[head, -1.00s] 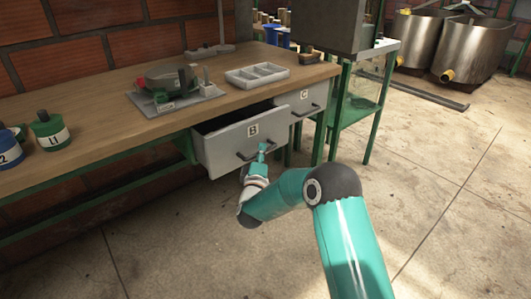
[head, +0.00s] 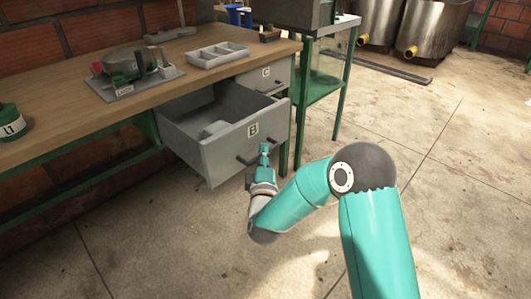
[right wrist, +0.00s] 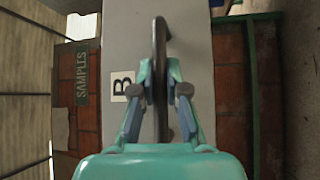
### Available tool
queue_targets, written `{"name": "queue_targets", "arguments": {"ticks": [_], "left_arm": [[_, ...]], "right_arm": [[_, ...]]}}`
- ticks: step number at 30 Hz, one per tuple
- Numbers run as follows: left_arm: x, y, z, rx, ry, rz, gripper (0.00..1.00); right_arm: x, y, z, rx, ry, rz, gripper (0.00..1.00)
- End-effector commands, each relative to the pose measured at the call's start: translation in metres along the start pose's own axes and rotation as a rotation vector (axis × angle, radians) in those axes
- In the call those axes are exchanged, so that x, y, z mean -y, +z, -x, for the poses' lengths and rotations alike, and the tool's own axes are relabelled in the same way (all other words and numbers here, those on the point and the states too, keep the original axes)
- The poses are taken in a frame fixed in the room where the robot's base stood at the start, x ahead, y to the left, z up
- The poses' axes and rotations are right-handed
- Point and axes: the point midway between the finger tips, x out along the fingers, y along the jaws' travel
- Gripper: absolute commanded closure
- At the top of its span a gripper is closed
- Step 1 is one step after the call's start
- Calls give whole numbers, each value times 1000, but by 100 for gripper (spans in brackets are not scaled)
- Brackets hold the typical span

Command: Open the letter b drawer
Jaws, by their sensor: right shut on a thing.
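The grey drawer B (head: 222,148) is pulled well out from under the wooden workbench, and its inside shows. The grey drawer C (head: 266,74) is shut, to the right of drawer B. My left gripper is not in view.
The wooden workbench (head: 60,112) carries a green device on a plate (head: 130,68), a grey divided tray (head: 217,54) and a green jar (head: 10,122). A green metal stand (head: 322,85) is to the right. The concrete floor before the drawer is clear.

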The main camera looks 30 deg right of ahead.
Motion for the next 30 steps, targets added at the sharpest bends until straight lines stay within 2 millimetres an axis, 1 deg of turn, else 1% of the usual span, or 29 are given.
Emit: {"name": "queue_targets", "arguments": {"ticks": [1, 7, 8, 12, 13, 23, 26, 30], "left_arm": [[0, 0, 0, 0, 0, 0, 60], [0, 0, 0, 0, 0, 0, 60], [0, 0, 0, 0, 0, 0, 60], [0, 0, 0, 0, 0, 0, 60], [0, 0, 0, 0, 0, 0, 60], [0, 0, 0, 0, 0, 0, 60], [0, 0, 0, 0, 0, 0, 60], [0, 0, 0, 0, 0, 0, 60]], "right_arm": [[6, -4, 3, -12, -16, 3, 100], [6, -4, 3, -13, -17, 3, 100], [6, -4, 3, -13, -17, 3, 85], [6, -3, 2, -10, -14, 3, 62], [5, -3, 2, -9, -13, 2, 61], [3, -2, 2, -5, -8, 1, 61], [3, -2, 9, -5, -8, 1, 61], [3, -2, 29, -7, -11, 3, 61]]}}
